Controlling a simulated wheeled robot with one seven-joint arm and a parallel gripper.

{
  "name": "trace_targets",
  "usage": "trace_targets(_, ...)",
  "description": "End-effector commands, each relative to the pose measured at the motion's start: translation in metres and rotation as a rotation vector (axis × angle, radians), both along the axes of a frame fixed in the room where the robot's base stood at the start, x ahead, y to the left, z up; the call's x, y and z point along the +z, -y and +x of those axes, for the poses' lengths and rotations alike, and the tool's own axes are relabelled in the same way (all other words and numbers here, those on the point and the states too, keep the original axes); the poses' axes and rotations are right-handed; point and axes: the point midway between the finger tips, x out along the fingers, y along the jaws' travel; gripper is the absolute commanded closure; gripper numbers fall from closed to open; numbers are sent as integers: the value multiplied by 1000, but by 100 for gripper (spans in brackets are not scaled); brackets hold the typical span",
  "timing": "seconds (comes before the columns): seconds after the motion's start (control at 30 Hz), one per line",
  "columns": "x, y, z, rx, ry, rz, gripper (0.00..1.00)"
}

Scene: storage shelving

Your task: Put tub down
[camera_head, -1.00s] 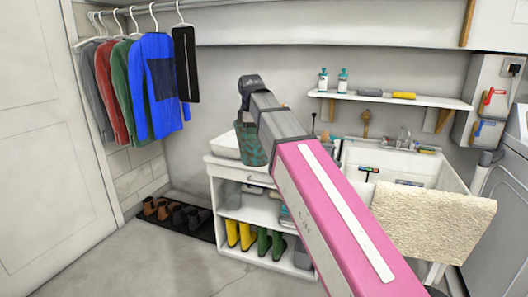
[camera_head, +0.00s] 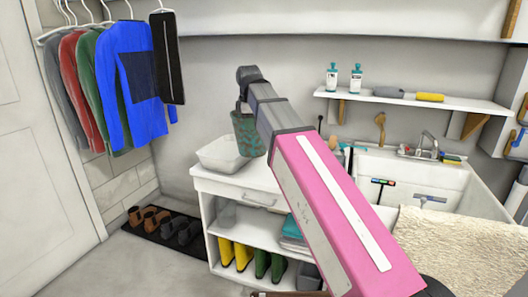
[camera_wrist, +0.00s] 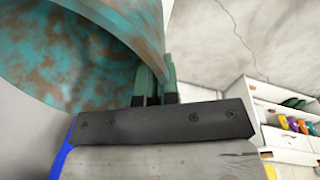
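In the wrist view the tub (camera_wrist: 75,55) fills the upper left. The green fingers of my gripper (camera_wrist: 155,82) are closed on its wall near the rim. In the head view the fingers are hidden behind the arm and tub. The tub overlaps the cabinet top (camera_head: 262,178) in the picture, but appears held up in the air.
Shoes lie on a black mat (camera_head: 160,243). The floor at left is clear.

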Motion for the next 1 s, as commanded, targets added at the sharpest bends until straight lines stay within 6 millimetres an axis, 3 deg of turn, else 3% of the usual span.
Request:
trace_targets(0.3,-38,38,52,-2,-2,-1,100)
trace_targets(0.5,-56,57,76,-1,-1,-1,100)
trace_targets(0.77,-67,63,82,0,0,0,100)
trace_targets(1.0,-97,63,82,0,-1,0,100)
